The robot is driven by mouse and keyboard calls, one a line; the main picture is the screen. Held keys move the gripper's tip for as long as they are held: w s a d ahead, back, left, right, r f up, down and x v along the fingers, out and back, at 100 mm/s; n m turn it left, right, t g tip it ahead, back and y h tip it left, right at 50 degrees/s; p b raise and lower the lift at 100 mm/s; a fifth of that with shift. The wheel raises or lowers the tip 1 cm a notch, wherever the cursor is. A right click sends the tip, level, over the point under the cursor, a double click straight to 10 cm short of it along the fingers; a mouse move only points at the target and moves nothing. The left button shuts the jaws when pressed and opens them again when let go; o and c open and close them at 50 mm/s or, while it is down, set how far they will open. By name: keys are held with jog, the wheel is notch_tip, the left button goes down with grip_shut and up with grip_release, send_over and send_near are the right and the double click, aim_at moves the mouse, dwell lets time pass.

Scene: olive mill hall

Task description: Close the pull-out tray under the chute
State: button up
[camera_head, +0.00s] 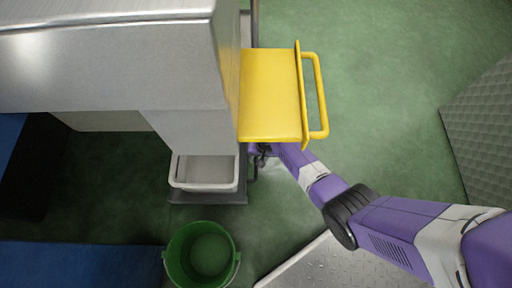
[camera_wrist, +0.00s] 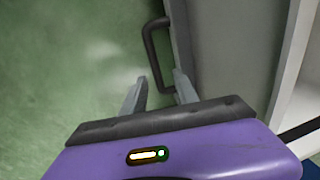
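The pull-out tray (camera_head: 208,198) is a flat dark grey shelf low under the chute (camera_head: 190,128), and it sticks out below it in the head view. A white open bin (camera_head: 205,186) stands on it. Its dark bar handle (camera_wrist: 150,48) shows in the wrist view, on a grey front panel (camera_wrist: 182,45). My gripper (camera_wrist: 158,88) is open, with the handle's near end between its two fingers. I cannot tell whether either finger touches the bar. In the head view the yellow flap and my arm partly hide the gripper (camera_head: 262,153).
A yellow flap (camera_head: 270,95) with a yellow handle (camera_head: 318,95) juts out right of the machine, above the gripper. A green bucket (camera_head: 205,252) stands on the floor near the tray. A metal plate (camera_head: 320,265) lies at the bottom.

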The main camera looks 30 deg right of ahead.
jog(key=r, duration=0.1)
jog(key=r+p, duration=0.1)
jog(key=r, duration=0.2)
jog(key=shift+s+d+p, duration=0.25)
jog(key=shift+d+p, duration=0.05)
jog(key=shift+p, duration=0.05)
jog(key=s+a+r+n+t, duration=0.2)
jog(key=s+a+t, duration=0.3)
jog(key=s, duration=0.5)
jog(key=s+d+r+n+t+h, duration=0.1)
jog(key=s+r+t, duration=0.1)
jog(key=s+r, duration=0.55)
jog(key=s+r+n+t+h, duration=0.1)
jog(key=s+r+t, duration=0.25)
jog(key=r, duration=0.65)
jog(key=s+d+r+n+t+p, duration=0.1)
jog(key=s+r+p, duration=0.1)
jog(key=r+p, duration=1.3)
jog(key=s+d+r+n+t+p, duration=0.1)
jog(key=r+p, duration=1.3)
jog(key=r, duration=2.2)
jog(key=shift+s+n+t+p, duration=0.4)
jog(key=shift+s+n+t, duration=0.15)
jog(key=shift+s, duration=0.7)
